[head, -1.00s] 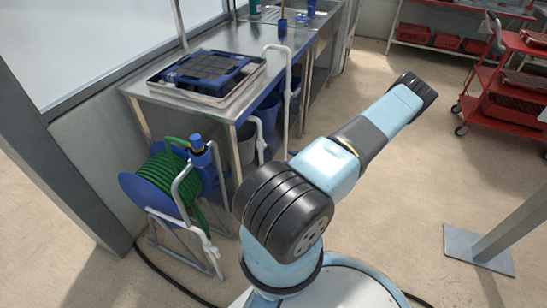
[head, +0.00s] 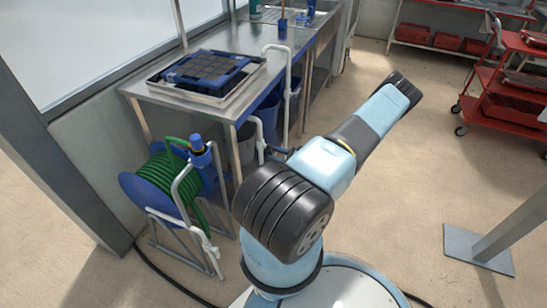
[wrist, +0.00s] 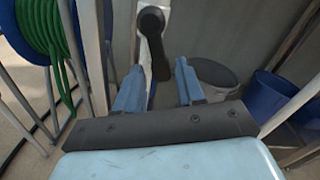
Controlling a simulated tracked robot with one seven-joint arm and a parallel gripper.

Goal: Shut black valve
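The black valve (wrist: 152,22) shows in the wrist view, mounted on a white upright pipe (wrist: 145,57). Its black lever hangs downward along the pipe from a round hub. My gripper (wrist: 158,82) is in front of it with its two blue fingers spread apart. The lever's lower end appears in the gap between the fingertips, nearer the left one. I see no contact, and the depth between lever and fingers is hard to judge. The head view does not show the valve clearly, and my gripper is not clearly seen there.
A hose reel (head: 160,185) with green hose stands left of the pipes. A steel bench (head: 190,100) carries a seed tray (head: 205,68). A blue bin (wrist: 270,92) and a grey bin (wrist: 215,75) stand behind my gripper.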

